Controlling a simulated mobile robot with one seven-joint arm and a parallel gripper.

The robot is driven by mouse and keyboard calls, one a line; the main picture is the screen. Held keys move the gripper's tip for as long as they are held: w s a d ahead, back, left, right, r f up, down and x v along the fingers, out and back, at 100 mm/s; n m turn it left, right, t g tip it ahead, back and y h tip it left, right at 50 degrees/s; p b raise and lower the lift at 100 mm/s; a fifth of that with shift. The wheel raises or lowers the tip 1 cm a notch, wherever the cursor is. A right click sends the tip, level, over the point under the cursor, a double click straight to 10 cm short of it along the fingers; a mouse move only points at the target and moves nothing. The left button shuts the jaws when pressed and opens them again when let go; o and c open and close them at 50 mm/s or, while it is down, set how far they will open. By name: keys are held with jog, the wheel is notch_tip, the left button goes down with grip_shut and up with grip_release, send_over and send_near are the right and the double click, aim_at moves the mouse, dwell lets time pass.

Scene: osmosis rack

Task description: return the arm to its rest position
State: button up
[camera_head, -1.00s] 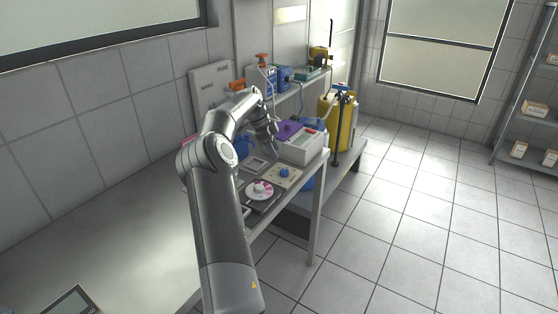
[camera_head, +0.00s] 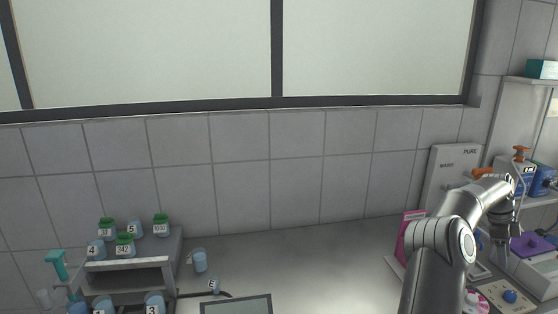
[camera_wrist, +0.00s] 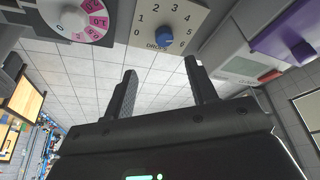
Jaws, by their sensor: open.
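My arm reaches up from the bottom right of the head view, bent at the elbow, over the right end of the bench. My gripper (camera_head: 503,236) hangs at its end, small in that view, near the devices there. In the wrist view my gripper (camera_wrist: 160,95) shows two dark fingers spread apart with nothing between them. Beyond the fingers is a panel with a blue knob (camera_wrist: 164,37) and printed numbers; the fingers look apart from it. The blue knob also shows in the head view (camera_head: 510,296).
A pink dial (camera_wrist: 78,18) and a white device with a purple top (camera_wrist: 285,35) flank the panel. Left on the bench (camera_head: 300,255) are several numbered jars on a grey stand (camera_head: 120,280), a blue cup (camera_head: 200,262) and a tablet (camera_head: 236,305). The bench middle is clear.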

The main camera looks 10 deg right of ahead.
jog(key=a+r+n+t+y, duration=0.15)
jog(key=a+r+n, duration=0.35)
jog(key=a, duration=0.7)
jog(key=a+r+n+t, duration=0.3)
jog(key=a+r+n, duration=0.2)
jog(key=a, duration=0.7)
jog(key=a+r+n+t, duration=0.2)
jog(key=a+r+n, duration=0.25)
jog(key=a, duration=0.75)
jog(key=s+a+f+n+t, duration=0.1)
jog(key=s+a+f+n, duration=0.1)
jog(key=s+a+n, duration=0.5)
jog(key=s+a+f+n+t, duration=0.1)
jog(key=s+a+n, duration=0.6)
jog(key=a, duration=1.1)
jog(key=s+f+y, duration=0.1)
jog(key=s, duration=0.1)
jog(key=shift+s+a+f+n, duration=0.15)
jog(key=shift+s+f+n, duration=0.2)
jog(key=shift+s+f, duration=0.05)
jog(key=shift+t, duration=0.25)
